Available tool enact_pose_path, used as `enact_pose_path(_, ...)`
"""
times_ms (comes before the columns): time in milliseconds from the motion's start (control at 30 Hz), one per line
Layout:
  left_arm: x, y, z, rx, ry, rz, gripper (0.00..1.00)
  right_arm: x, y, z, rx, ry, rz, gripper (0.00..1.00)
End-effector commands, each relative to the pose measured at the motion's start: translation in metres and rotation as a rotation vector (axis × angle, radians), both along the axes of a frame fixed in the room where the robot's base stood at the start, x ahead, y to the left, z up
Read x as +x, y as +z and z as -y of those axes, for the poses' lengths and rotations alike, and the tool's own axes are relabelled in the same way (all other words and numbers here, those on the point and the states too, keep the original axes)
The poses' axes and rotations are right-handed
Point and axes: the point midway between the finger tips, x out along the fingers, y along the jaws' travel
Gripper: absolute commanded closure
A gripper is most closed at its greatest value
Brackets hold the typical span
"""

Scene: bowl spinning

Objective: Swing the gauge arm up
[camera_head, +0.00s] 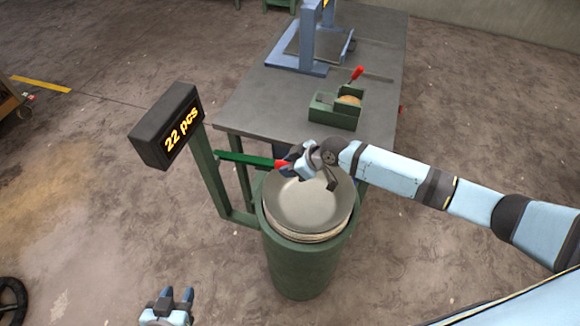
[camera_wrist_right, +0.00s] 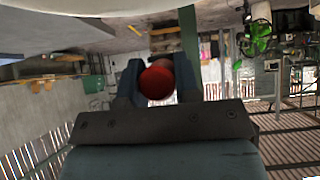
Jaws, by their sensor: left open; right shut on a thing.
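The gauge arm (camera_head: 245,160) is a green bar with a red tip. It reaches from the green post under the display to above the left rim of the round green bin, roughly level. My right gripper (camera_head: 284,165) is shut on the red tip, which also shows between its fingers in the right wrist view (camera_wrist_right: 157,82). The green bin (camera_head: 300,265) holds a stack of round metal discs (camera_head: 310,205), partly hidden by my right gripper and wrist. My left gripper (camera_head: 175,295) is open and empty at the bottom edge, low and left of the bin.
A black display (camera_head: 167,125) reading "22 pcs" tops the green post (camera_head: 208,170) left of the bin. Behind stands a grey table (camera_head: 265,105) with a green fixture (camera_head: 335,112) with a red-handled lever and a blue frame (camera_head: 300,60). The floor left of the post is clear.

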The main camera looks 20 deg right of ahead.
Motion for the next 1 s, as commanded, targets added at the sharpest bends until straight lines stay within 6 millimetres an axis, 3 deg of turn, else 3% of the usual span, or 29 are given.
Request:
enact_pose_path(267, -0.001, 0.002, 0.000, 0.001, 0.000, -0.003, 0.57, 0.001, 0.005, -0.001, 0.001, 0.000, 0.001, 0.85)
enact_pose_path(600, -0.001, 0.020, -0.001, 0.002, 0.001, -0.006, 0.57, 0.007, 0.044, -0.010, 0.003, 0.001, 0.003, 0.85)
enact_pose_path(1000, 0.000, 0.020, -0.001, 0.002, 0.001, -0.004, 0.57, 0.008, 0.048, -0.012, 0.002, 0.000, 0.001, 0.85)
